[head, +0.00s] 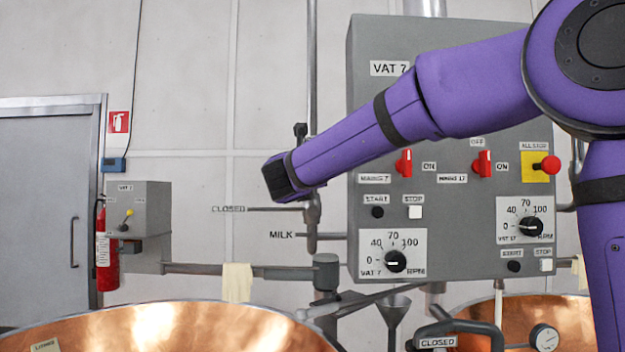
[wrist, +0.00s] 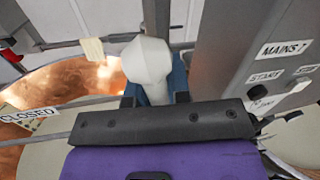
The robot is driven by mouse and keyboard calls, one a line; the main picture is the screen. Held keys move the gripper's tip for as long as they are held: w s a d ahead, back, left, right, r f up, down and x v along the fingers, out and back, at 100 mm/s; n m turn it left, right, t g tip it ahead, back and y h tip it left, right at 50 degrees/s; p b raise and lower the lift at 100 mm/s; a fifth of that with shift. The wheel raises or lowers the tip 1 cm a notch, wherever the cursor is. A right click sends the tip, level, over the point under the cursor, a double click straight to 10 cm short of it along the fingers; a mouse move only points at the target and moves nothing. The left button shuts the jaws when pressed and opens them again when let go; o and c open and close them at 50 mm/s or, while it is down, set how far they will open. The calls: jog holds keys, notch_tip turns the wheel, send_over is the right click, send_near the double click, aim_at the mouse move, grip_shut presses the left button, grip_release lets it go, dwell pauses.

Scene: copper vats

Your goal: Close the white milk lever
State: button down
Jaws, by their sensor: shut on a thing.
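The white milk lever (wrist: 148,62) shows in the wrist view as a pale, faceted knob on a shaft. My gripper (wrist: 154,92) has its blue fingers on either side of the lever and is shut on it. In the head view my purple arm reaches left across the control panel to the milk pipe (head: 313,225), and its dark end hides the lever and fingers. A CLOSED label (head: 229,209) with a pointer line and a MILK label (head: 281,235) are beside this pipe. Whether the lever lines up with CLOSED cannot be told.
The grey VAT 7 control panel (head: 360,110) with red switches and dials stands behind and right of my arm. Copper vats (head: 160,325) fill the lower front. A small grey box (head: 150,200) is at left. Bare wall is open left of the pipe.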

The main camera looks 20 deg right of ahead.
jog(key=w+a+f+n+t+y, duration=0.2)
jog(key=a+f+n, duration=0.4)
jog(key=n, duration=1.2)
jog(key=shift+a+f+t+y, duration=0.2)
jog(key=shift+f+t+y, duration=0.2)
jog(key=shift+f+t, duration=0.25)
jog(key=shift+f, duration=0.1)
jog(key=c, duration=1.1)
grip_release()
jog(key=v, duration=1)
jog(key=shift+s+a, duration=0.1)
jog(key=shift+s, duration=0.3)
